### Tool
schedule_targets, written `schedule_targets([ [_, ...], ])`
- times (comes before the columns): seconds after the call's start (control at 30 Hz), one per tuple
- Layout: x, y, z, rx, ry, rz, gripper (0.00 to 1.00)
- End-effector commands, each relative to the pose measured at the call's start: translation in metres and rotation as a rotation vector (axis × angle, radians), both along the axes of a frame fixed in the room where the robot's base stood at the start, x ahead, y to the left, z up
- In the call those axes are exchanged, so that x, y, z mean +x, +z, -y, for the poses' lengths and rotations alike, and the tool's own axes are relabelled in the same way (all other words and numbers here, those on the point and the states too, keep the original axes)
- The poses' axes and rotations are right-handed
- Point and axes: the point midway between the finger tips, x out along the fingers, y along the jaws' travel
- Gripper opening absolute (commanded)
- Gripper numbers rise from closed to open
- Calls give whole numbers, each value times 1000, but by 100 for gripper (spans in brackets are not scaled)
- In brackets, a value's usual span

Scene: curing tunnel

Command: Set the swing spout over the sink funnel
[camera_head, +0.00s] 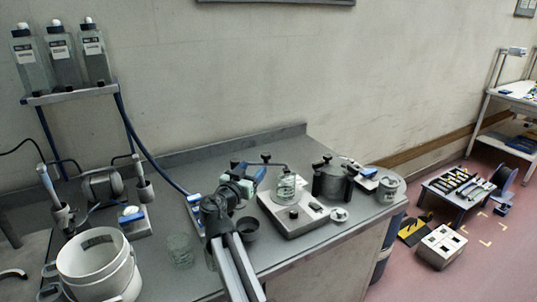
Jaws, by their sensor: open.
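A thin dark bar with a black knob, which looks like the swing spout (266,158), stands near the back of the bench in the head view. It reaches right toward a glass beaker (286,188) on a grey plate unit. A dark round cup, which looks like the sink funnel (249,228), sits on the bench to the right of my arm. The spout's end appears apart from the funnel, over the beaker side. My gripper (258,174) is open, close to the left of the knob. Its fingers are small here, and I cannot tell whether they touch the spout.
The grey plate unit (293,220) with knobs stands right of the funnel. A dark lidded pot (332,181) and a tin (388,190) are farther right. White buckets (95,265), a glass (180,250) and a bottle shelf (70,94) are at left. The back-middle bench is fairly clear.

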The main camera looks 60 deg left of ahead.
Motion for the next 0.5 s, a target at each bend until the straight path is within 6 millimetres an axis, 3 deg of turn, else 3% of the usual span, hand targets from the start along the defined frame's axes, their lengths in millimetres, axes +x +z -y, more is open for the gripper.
schedule_targets([
  [0.5, 72, 0, -54, -2, -1, 0, 60],
])
